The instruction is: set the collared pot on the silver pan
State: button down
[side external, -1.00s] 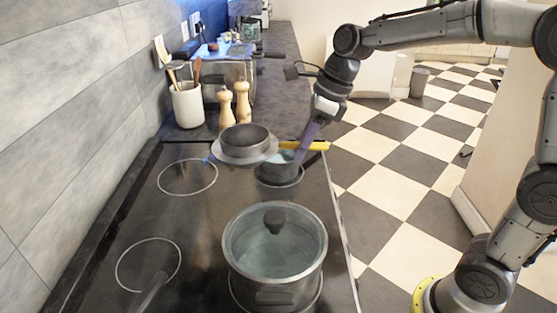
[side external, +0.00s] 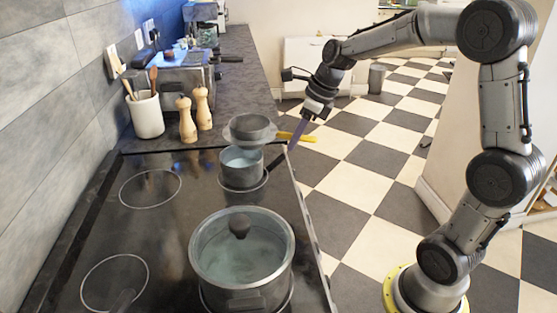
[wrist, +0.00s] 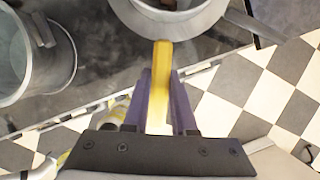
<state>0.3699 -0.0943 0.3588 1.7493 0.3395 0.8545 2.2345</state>
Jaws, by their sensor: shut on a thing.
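The collared pot (side external: 250,126) is grey with a wide flat collar and a yellow handle (side external: 297,137). My gripper (side external: 292,143) has purple fingers, shut on that handle at the pot's right, and holds the pot up off the hob. In the wrist view the handle (wrist: 161,65) runs between the fingertips (wrist: 160,88) to the pot's collar (wrist: 185,28). The silver pan (side external: 242,172), small and open with a dark handle, stands on the back right ring. The pot appears just behind and above its rim; I cannot tell whether it is directly over it.
A large pot with a glass lid (side external: 240,262) stands on the front right ring. The left rings (side external: 150,188) are mostly clear. Two wooden mills (side external: 187,120), a utensil crock (side external: 147,115) and a toaster (side external: 188,82) stand behind the hob.

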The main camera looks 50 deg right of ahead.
jog(key=shift+w+d+f, duration=0.2)
jog(key=shift+w+f, duration=0.65)
jog(key=shift+f, duration=0.65)
jog(key=shift+w+d+f, duration=0.2)
jog(key=shift+w+f, duration=0.7)
jog(key=shift+f, duration=0.6)
jog(key=shift+w+d+f, duration=0.2)
jog(key=shift+w+f, duration=0.65)
jog(key=shift+f, duration=0.8)
jog(key=c, duration=0.7)
grip_release()
jog(key=shift+f, duration=0.1)
